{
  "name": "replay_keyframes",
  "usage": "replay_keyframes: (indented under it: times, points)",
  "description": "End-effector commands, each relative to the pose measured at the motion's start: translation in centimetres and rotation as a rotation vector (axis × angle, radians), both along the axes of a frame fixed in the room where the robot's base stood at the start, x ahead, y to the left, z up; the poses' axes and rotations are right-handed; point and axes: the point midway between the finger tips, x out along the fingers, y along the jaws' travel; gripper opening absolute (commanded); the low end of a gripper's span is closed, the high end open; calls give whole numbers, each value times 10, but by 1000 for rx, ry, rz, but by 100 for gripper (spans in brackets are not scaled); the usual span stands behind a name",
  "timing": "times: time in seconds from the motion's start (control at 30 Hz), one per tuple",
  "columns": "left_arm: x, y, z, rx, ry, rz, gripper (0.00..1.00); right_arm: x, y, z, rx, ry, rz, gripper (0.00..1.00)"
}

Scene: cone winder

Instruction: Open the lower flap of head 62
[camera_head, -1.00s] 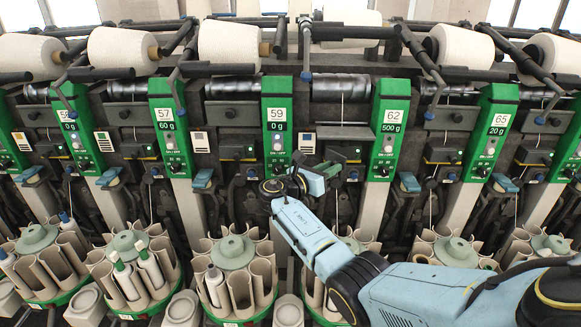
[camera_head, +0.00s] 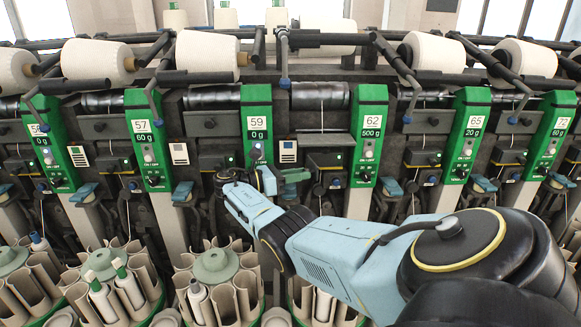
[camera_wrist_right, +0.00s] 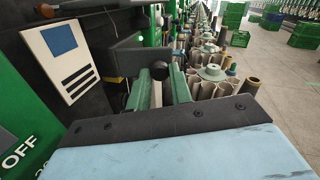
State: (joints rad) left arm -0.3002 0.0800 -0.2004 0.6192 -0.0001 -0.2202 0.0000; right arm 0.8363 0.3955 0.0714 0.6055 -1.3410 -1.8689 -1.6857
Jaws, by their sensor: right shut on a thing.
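Head 62 (camera_head: 370,138) is the green panel right of centre in the head view. In the bay to its left, a plate (camera_head: 325,140) stands out level above a dark box-like lower unit (camera_head: 325,160). My right gripper (camera_head: 300,175) is at the lower left of this unit, its green fingers pointing right. In the right wrist view the gripper (camera_wrist_right: 160,85) is shut on a small dark rounded knob (camera_wrist_right: 158,70) between its fingertips, beside a dark block (camera_wrist_right: 127,55). Whether the knob belongs to the lower flap is hard to see. My left gripper is not in view.
Head 59's green panel (camera_head: 257,130) stands close to the left of my right gripper. Bobbin magazines with a grey-green hub (camera_head: 215,267) stand below. In the wrist view, green crates (camera_wrist_right: 235,15) stand on the open floor (camera_wrist_right: 285,100) to the right.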

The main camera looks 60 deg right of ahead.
Motion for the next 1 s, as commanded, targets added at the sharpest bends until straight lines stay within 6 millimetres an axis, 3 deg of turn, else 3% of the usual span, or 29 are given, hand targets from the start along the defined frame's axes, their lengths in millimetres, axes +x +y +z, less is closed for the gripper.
replay_keyframes:
  times: [0.27,0.3,0.43,0.77,1.0]
  points:
    - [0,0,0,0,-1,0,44,-1,0,-2,5,2,-6,0]
    - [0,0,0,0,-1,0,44,-1,0,-2,5,2,-6,26]
    - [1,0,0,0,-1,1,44,0,0,-1,4,2,-4,43]
    - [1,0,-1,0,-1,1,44,2,3,-1,3,0,1,43]
    - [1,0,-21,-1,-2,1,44,25,31,-5,3,-2,2,43]
